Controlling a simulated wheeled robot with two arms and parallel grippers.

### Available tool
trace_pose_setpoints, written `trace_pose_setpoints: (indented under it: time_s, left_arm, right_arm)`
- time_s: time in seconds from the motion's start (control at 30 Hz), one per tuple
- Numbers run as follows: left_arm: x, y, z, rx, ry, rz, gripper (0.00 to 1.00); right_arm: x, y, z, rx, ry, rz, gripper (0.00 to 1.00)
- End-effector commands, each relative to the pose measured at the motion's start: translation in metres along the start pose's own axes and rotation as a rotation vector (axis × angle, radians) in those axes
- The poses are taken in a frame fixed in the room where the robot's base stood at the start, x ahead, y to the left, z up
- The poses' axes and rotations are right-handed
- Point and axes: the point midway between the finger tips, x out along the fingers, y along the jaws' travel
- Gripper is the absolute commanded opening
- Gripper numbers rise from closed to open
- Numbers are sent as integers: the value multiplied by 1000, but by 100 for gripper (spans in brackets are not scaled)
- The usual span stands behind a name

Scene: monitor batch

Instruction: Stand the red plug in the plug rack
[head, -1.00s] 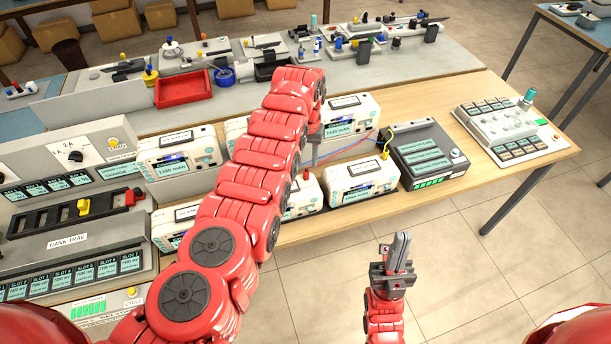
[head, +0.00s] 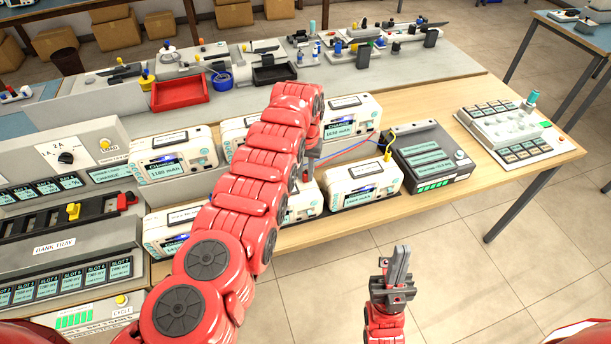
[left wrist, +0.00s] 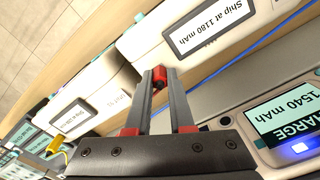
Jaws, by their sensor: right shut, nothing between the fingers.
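My left gripper (left wrist: 159,80) points down among the white monitors, with its fingers close together on a small red plug (left wrist: 160,77) at the tips. In the head view my left gripper (head: 311,165) is mostly hidden behind its own red arm, and the plug cannot be made out there. A yellow plug (head: 388,155) stands upright at the left edge of a dark unit (head: 430,157), with a cable from it; it also shows in the left wrist view (left wrist: 56,146). I cannot tell for sure which thing is the plug rack. My right gripper (head: 400,262) is shut and empty, over the floor before the table.
White monitors stand in two rows, including a front one (head: 362,186) and a left one (head: 172,158). Red and blue cables run near the left gripper. A bank tray (head: 55,247) is at left, a red bin (head: 180,94) behind, a keyed board (head: 512,130) at right.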

Motion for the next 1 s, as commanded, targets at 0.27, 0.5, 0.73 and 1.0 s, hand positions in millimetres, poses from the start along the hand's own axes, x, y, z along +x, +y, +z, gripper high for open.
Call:
trace_pose_setpoints:
  time_s: [0.27,0.5,0.73,1.0]
  left_arm:
    - [0,0,0,0,0,0,0]
    - [-11,0,0,0,1,0,0]
    - [-24,0,0,0,1,0,0]
    - [-38,0,0,0,-1,0,0]
  right_arm:
    - [0,0,0,0,0,0,0]
    - [10,0,-2,0,0,0,0]
    - [22,1,-4,0,0,0,0]
    - [32,2,-6,0,0,0,0]
